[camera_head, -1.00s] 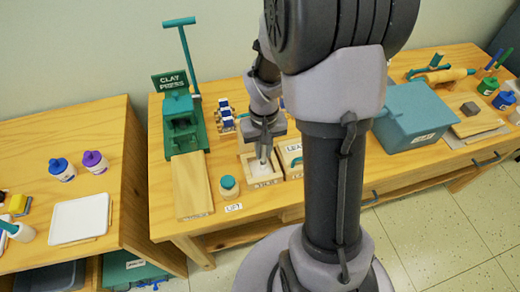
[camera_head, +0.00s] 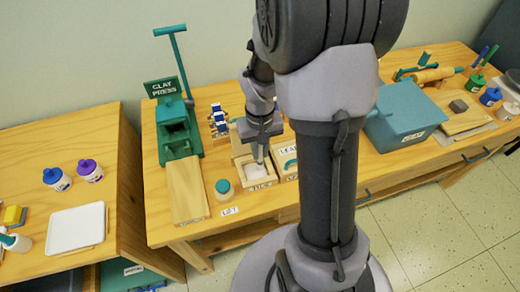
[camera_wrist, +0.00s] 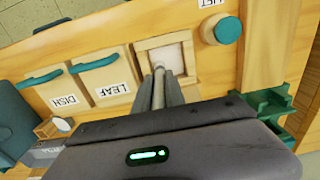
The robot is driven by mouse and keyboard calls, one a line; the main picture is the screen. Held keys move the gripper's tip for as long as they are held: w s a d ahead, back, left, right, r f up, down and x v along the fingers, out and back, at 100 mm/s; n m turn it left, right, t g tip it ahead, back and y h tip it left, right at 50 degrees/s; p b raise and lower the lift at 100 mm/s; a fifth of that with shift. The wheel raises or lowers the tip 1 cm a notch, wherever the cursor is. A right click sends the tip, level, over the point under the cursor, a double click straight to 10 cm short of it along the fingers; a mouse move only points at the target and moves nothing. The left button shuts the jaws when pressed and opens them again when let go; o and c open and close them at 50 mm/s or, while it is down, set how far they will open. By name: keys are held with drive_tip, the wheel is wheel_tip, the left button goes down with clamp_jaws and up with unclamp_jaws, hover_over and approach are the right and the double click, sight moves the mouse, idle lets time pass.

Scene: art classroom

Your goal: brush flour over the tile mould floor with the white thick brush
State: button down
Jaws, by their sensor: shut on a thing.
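The tile mould (camera_head: 240,171) is a square wooden frame with a whitish floor on the bench; it also shows in the wrist view (camera_wrist: 146,63). My gripper (camera_head: 262,143) is above the mould's back side, pointing down. It is shut on the pale, slim brush (camera_head: 260,155), which stands nearly upright with its lower end at the mould opening. In the wrist view the brush (camera_wrist: 159,88) reaches from between the fingers to the mould. I cannot tell whether its tip touches the floor. My gripper hides part of the mould's back edge.
Lidded wooden moulds labelled LEAF (camera_wrist: 105,75) and DISH (camera_wrist: 52,92) stand beside it. The green clay press (camera_head: 174,130) stands behind left, a teal box (camera_head: 400,115) right.

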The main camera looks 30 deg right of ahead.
drive_tip(key=shift+r, duration=0.1)
wheel_tip(320, 180, up, 8)
drive_tip(key=p, duration=0.7)
